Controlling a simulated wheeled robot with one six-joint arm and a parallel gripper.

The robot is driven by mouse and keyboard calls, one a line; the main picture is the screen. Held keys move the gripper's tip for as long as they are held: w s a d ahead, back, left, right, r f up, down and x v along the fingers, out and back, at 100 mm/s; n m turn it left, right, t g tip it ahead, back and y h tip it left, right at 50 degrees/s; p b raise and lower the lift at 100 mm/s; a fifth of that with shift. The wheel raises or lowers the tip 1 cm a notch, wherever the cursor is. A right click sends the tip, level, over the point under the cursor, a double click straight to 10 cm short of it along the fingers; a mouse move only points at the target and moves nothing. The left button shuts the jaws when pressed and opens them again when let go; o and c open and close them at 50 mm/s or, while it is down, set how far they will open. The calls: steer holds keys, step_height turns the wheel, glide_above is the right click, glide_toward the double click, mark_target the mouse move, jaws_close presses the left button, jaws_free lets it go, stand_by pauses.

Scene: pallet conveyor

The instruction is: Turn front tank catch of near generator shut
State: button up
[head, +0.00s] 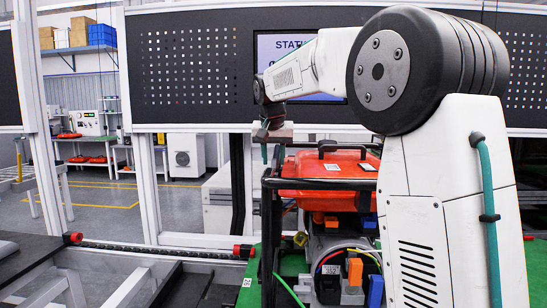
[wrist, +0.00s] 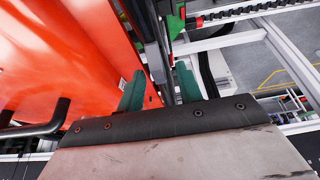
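The near generator has an orange-red tank (head: 322,172) on top, inside a black tube frame (head: 267,225). The tank fills the left of the wrist view (wrist: 55,60). My gripper (wrist: 160,72) points down at the tank's edge beside a dark frame post (wrist: 153,40). Its two teal fingers stand apart, with dark parts and a strip of orange showing between them.
The generator stands on a green pallet (head: 246,284). A conveyor rail with red end caps (head: 243,251) runs to the left. A black perforated panel (head: 190,65) and a status screen (head: 278,50) stand behind. A black handle bar (wrist: 40,127) lies close to my gripper's left.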

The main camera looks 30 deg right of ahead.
jaws_close()
steer(key=shift+d+n, duration=0.1)
steer(key=shift+n, duration=0.3)
steer(key=n+y, duration=0.1)
steer(key=n, duration=0.2)
steer(key=shift+d+n+t+y, duration=0.15)
steer(key=shift+n+t+y, duration=0.25)
steer(key=n+y, duration=0.1)
steer(key=n, duration=0.3)
steer(key=shift+d+n+y, duration=0.1)
steer(key=shift+n+y, duration=0.2)
steer(key=shift+y, duration=0.1)
steer(key=n, duration=0.2)
steer(key=n+y, duration=0.1)
steer(key=n, duration=0.1)
steer(key=shift+d+n+g+y, duration=0.1)
steer(key=shift+n+g+y, duration=0.2)
steer(key=shift+g, duration=0.1)
steer(key=shift+w+n+g+y, duration=0.1)
steer(key=shift+n+g+y, duration=0.45)
steer(key=shift+n, duration=1.45)
